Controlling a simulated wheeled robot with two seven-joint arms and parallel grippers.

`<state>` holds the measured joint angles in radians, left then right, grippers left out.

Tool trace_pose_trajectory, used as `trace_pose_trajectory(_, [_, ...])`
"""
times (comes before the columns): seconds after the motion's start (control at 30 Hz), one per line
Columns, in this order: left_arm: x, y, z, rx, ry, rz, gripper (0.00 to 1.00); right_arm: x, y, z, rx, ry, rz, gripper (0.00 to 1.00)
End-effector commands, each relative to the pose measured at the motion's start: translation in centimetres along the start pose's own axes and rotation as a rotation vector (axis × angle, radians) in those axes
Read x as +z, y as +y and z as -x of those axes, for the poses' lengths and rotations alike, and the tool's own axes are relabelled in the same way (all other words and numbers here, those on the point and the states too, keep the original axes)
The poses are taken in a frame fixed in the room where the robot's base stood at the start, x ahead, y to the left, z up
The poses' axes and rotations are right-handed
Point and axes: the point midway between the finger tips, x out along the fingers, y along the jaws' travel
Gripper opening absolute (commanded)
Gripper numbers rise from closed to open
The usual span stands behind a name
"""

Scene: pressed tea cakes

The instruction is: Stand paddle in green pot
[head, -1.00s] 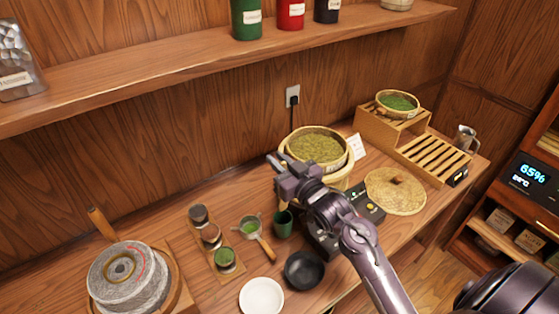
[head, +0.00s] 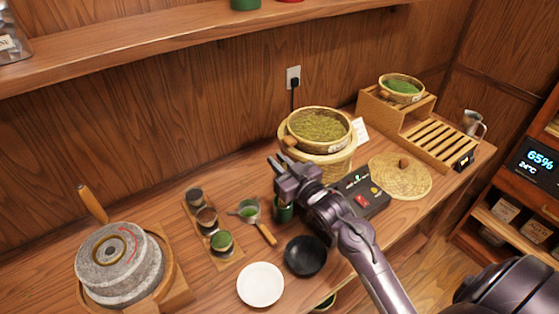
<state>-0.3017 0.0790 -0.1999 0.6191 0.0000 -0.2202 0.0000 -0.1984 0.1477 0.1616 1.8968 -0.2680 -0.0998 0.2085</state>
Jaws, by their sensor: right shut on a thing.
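The green pot (head: 283,213) is a small dark green cup standing on the counter, left of the black scale-like device. My right gripper (head: 279,172) is above and just behind it in the picture and covers its rim. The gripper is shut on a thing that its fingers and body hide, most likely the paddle. I see no paddle lying elsewhere, and I cannot tell whether any part of it is inside the pot. My left gripper is not in view.
A bamboo steamer (head: 320,165) stands behind the gripper. A whisk-like strainer (head: 250,211), a black bowl (head: 305,256) and a white plate (head: 261,285) lie close by. A stone mill (head: 119,265) is at left. A woven lid (head: 400,180) lies at right.

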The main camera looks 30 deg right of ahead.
Motion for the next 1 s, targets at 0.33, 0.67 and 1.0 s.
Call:
trace_pose_trajectory(0.33, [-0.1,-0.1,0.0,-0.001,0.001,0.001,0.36,0.0,0.0,0.0,0.0,0.001,0.0,0.33])
trace_pose_trajectory(0.67, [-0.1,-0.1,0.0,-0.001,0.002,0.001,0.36,0.0,0.0,0.1,0.0,0.0,0.0,0.41])
trace_pose_trajectory(1.0, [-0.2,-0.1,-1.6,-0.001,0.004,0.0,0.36,0.4,0.0,4.4,-0.001,-0.002,0.001,0.41])
